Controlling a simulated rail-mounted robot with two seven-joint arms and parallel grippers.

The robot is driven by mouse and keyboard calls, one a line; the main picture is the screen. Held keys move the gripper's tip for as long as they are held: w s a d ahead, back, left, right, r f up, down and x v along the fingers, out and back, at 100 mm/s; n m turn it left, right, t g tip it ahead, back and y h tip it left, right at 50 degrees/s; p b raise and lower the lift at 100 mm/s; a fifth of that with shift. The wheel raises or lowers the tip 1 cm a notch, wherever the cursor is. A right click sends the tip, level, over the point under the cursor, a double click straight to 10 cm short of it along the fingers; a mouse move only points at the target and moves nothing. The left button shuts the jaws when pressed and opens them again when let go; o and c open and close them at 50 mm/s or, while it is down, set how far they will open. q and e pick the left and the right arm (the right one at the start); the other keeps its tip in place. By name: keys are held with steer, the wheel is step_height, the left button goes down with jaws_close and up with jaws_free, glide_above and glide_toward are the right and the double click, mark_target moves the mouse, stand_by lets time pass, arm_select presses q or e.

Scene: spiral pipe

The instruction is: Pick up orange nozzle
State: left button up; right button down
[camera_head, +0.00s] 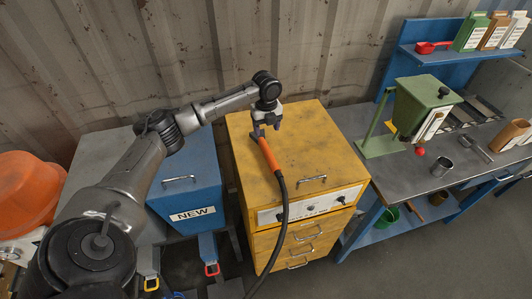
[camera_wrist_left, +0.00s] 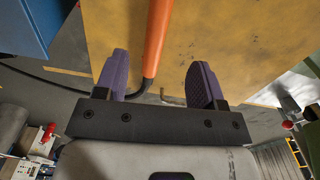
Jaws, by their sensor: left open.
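The orange nozzle (camera_head: 268,154) lies on top of the yellow cabinet (camera_head: 293,140), with a black hose (camera_head: 284,200) running from its lower end over the cabinet's front edge. My left gripper (camera_head: 266,126) is at the nozzle's upper end, above the cabinet top. In the left wrist view the gripper (camera_wrist_left: 160,80) is open, with two purple fingers spread apart. The nozzle (camera_wrist_left: 157,35) shows between the fingers, closer to the left one, with a gap to the right one. I cannot tell the height between fingers and nozzle. My right gripper is not in view.
A blue box marked NEW (camera_head: 190,190) stands left of the cabinet. A workbench (camera_head: 440,165) with a green hopper (camera_head: 420,105) and a metal cup (camera_head: 441,166) is on the right. A corrugated wall (camera_head: 300,50) is behind. The right of the cabinet top is clear.

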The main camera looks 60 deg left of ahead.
arm_select(q)
glide_above(266, 148)
steer(key=f, duration=0.5)
steer(key=shift+w+a+f, duration=0.1)
steer(key=shift+w+a, duration=0.05)
steer(key=shift+w, duration=0.1)
steer(key=shift+s+f, duration=0.2)
steer(key=shift+f, duration=2.5)
steer(key=c, duration=1)
steer(key=shift+c, duration=0.3)
steer(key=shift+r, duration=0.15)
